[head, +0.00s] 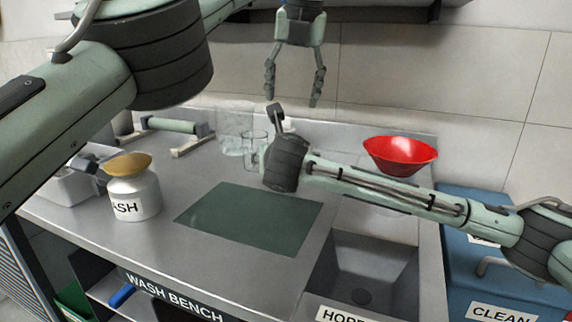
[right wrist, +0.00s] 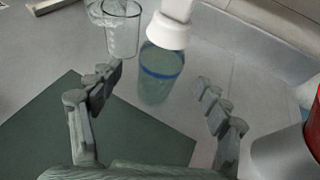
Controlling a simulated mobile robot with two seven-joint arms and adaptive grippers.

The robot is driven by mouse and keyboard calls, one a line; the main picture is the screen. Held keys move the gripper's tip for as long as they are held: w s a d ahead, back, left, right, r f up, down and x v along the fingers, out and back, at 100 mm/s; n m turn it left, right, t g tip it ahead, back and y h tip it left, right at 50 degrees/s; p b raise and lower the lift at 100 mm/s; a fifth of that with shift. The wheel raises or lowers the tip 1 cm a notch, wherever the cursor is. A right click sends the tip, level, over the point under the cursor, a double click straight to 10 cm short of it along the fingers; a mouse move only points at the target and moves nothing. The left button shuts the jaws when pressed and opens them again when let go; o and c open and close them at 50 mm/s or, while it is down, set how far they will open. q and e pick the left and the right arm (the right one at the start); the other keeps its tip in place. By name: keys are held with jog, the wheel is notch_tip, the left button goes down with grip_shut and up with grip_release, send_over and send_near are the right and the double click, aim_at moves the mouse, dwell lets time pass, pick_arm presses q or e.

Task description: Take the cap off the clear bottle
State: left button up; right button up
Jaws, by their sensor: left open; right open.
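The clear bottle (right wrist: 160,78) stands upright in the right wrist view, with a blue band and a white cap (right wrist: 172,30) on top. My right gripper (right wrist: 158,80) is open, its fingers on either side of the bottle in the picture, with visible gaps and no contact. In the head view my right wrist hides most of the bottle; a small white piece (head: 288,125) behind it is probably the cap. My left gripper (head: 294,88) hangs fingers-down above the back of the bench, open and empty, higher than the bottle.
Clear glassware (head: 236,128) and a glass beaker (right wrist: 122,30) stand left of the bottle. A dark green mat (head: 245,220) lies in front.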

jog(key=x, duration=0.5)
jog(key=shift+w, duration=0.3)
jog(key=shift+c, duration=0.5)
